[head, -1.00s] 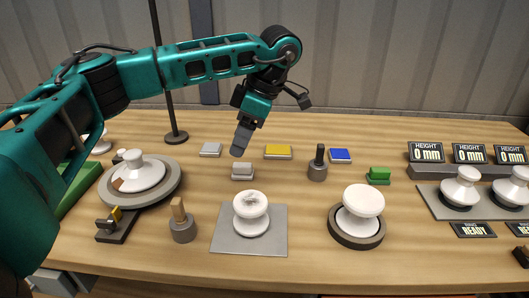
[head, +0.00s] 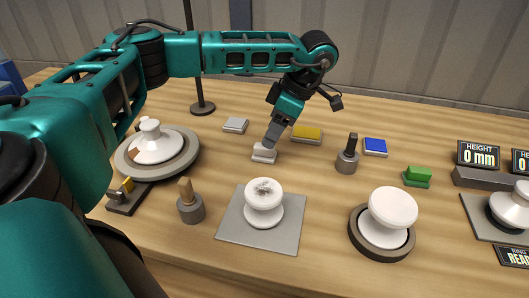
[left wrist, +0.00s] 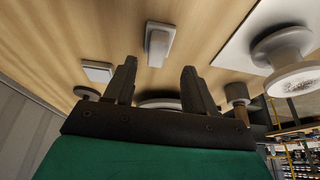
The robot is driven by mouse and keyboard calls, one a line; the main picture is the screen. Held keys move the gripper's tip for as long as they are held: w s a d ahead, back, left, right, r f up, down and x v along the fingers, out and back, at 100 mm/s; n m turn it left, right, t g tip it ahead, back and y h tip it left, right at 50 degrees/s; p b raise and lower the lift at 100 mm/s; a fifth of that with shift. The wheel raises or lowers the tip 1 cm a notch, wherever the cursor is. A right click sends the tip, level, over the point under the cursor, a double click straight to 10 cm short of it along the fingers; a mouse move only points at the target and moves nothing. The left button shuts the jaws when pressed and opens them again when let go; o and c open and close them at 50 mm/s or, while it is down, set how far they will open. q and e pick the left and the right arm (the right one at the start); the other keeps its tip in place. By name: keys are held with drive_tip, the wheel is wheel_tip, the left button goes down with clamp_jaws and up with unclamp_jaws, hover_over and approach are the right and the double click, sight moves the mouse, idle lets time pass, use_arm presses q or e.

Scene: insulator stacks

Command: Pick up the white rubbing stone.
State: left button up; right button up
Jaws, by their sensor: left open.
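The white rubbing stone (head: 263,154) is a small pale block with a raised top part, lying on the wooden table behind the grey square mat. My left gripper (head: 269,142) reaches down right above it and partly covers it in the head view. In the left wrist view the two fingers (left wrist: 160,66) are apart with nothing between them. The white stone (left wrist: 159,44) shows just beyond the fingertips, about midway between them. I cannot tell whether the fingers touch it. My right gripper is not in view.
A light grey block (head: 236,125) and a yellow block (head: 306,134) lie close behind. A dark-handled tool (head: 347,155) stands to the right. A white insulator (head: 264,203) stands on the grey mat (head: 230,232) in front. A turntable (head: 190,160) with another insulator is at left.

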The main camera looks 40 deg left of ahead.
sight(264, 152)
use_arm(q)
drive_tip(key=x, duration=0.5)
drive_tip(key=shift+w+a, duration=0.1)
drive_tip(key=shift+w, duration=0.05)
drive_tip(key=shift+r, duration=0.1)
clamp_jaws()
